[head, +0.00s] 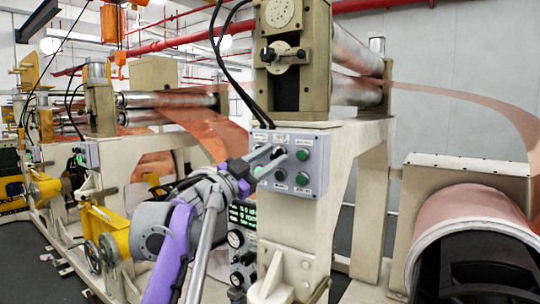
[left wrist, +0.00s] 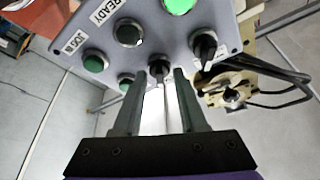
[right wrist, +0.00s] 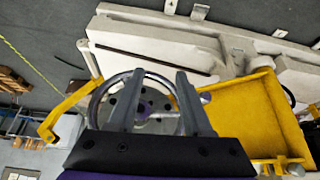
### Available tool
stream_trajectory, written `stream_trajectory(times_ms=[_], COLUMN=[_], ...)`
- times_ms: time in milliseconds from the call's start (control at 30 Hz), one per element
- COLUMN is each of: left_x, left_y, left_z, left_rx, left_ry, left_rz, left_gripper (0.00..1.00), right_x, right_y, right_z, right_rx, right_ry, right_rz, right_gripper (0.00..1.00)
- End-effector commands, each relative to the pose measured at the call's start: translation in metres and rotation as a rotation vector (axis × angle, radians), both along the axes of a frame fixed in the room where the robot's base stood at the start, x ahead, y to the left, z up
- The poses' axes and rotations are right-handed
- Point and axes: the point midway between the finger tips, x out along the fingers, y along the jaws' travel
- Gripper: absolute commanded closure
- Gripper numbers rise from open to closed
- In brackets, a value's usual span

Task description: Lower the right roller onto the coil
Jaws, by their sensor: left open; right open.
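A grey control panel (head: 310,150) with green buttons and black selector knobs is fixed to the beige machine stand. My left gripper (head: 275,160) is open in front of the panel. In the left wrist view its fingertips (left wrist: 160,82) stand on either side of a black selector knob (left wrist: 159,68); contact cannot be told. My right gripper (right wrist: 160,85) is open and empty in front of a metal handwheel (right wrist: 112,103). A copper coil (head: 475,212) sits at the lower right of the head view. A pair of silver rollers (head: 357,55) is at the upper right, with copper foil running from it.
A lit green button (left wrist: 180,5) and another selector knob (left wrist: 204,46) are close to my left fingers. A gauge panel (head: 243,240) is below. A yellow bracket (right wrist: 245,115) stands beside the handwheel. More roller stands (head: 100,100) line the left.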

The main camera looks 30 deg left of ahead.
Motion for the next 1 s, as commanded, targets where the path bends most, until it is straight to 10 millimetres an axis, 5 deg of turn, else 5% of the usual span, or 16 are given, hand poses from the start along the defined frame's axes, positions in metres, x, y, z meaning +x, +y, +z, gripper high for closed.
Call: stream_trajectory(times_ms=[233, 467, 1000], left_x=[0.0006, 0.0004, 0.0002], left_y=[0.0, 0.0, -0.001], left_z=[-0.0003, -0.0003, -0.0001], left_rx=[0.0, 0.0, -0.089], left_ry=[0.001, 0.001, 0.007], left_rz=[0.001, 0.001, 0.0], left_gripper=[0.59, 1.0, 1.0], right_x=[-0.0002, -0.0002, 0.0009], right_y=[0.0, 0.0, 0.0], right_z=[-0.0003, -0.0003, 0.0025], right_rx=[0.0, 0.0, 0.0], right_ry=[0.0, 0.0, -0.002], right_rz=[0.0, 0.0, 0.0], right_gripper=[0.5, 0.5, 0.5])
